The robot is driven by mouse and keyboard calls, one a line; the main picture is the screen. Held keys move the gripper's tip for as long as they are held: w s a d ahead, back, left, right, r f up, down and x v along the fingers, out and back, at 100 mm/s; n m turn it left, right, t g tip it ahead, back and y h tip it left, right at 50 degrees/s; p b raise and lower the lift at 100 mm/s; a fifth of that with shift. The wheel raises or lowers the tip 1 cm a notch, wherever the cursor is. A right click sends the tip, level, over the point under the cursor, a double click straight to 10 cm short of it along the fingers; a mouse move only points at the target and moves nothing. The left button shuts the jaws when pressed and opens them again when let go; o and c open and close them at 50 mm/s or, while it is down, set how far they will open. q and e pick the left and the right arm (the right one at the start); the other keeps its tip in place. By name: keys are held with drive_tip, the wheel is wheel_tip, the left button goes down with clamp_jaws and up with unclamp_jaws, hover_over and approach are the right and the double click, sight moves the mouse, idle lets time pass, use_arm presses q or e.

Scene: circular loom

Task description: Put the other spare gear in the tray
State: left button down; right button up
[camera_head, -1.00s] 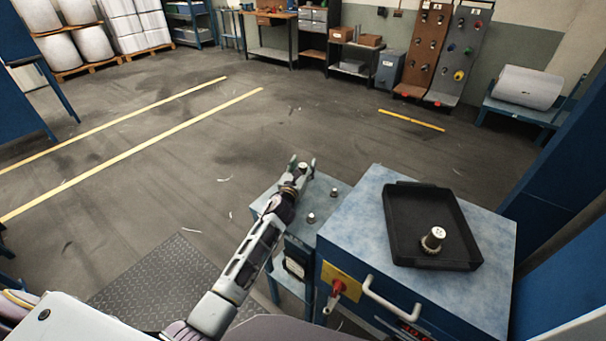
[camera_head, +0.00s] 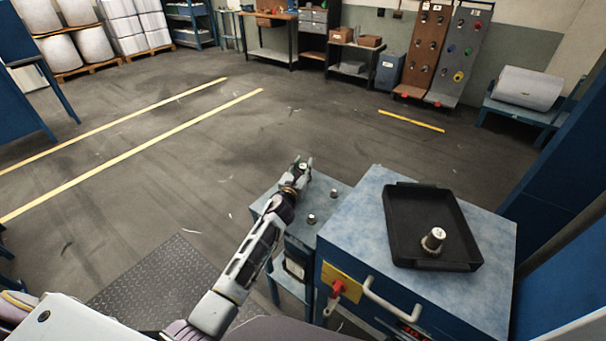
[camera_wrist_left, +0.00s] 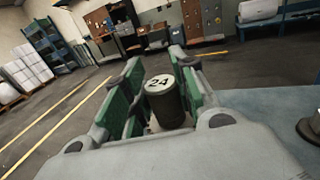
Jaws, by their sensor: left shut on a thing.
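My left gripper (camera_head: 303,166) is shut on a gear at the far end of the small side table. This spare gear (camera_wrist_left: 165,103) has a dark cylindrical body and a pale top marked 24, and it stands upright between the green finger pads in the left wrist view. Its base is hidden, so I cannot tell whether it touches the table. The black tray (camera_head: 400,215) lies on the blue cabinet to the right. My right gripper is not in view.
Two small metal pieces, one nearer (camera_head: 311,219) and one farther (camera_head: 334,193), stand on the side table (camera_head: 290,198). The blue cabinet (camera_head: 350,215) stands higher beside it, with a handle (camera_head: 390,305) in front. Open floor lies to the left.

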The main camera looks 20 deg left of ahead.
sight(303, 166)
use_arm(q)
drive_tip(key=shift+r+p, duration=0.6)
drive_tip(key=shift+r, duration=0.2)
idle(0.6)
drive_tip(key=shift+r+p, duration=1.25)
drive_tip(key=shift+r, duration=0.2)
drive_tip(key=shift+a+f, duration=0.1)
drive_tip(key=shift+r, duration=0.55)
drive_tip(key=s+r, duration=0.4)
drive_tip(key=r, duration=0.3)
drive_tip(key=s+r, duration=0.4)
drive_tip(key=r, duration=0.3)
drive_tip(key=s+f, duration=1.1)
drive_tip(key=f, duration=0.3)
drive_tip(key=shift+a+f+y, duration=0.2)
drive_tip(key=shift+f+y, duration=0.1)
drive_tip(key=shift+f, duration=0.05)
